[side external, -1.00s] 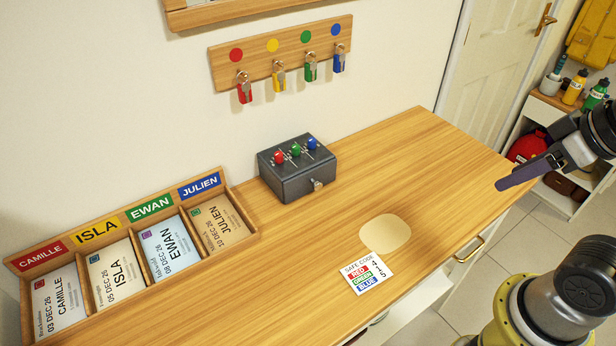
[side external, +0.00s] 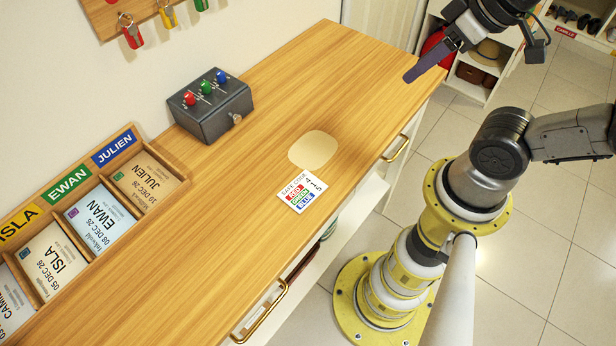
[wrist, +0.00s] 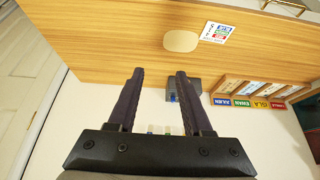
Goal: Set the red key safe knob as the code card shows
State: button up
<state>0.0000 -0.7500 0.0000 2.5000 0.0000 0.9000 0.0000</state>
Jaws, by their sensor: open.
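The dark grey key safe (side external: 212,112) sits on the wooden counter against the wall. On its top are a red knob (side external: 189,97), a green knob (side external: 206,87) and a blue knob (side external: 221,76). The knob settings are too small to read. The code card (side external: 303,191) lies flat near the counter's front edge; it lists red 4, green 1, blue 5. My gripper (side external: 412,76) is open and empty, well to the right of the safe, above the counter's right end. In the wrist view, the safe (wrist: 183,95) is partly hidden behind a finger of my gripper (wrist: 160,72).
A wooden tray (side external: 150,165) of name cards stands left of the safe. Hanging keys (side external: 165,15) are on the wall above. The counter right of the safe is clear.

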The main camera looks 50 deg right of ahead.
jog(key=shift+o, duration=0.5)
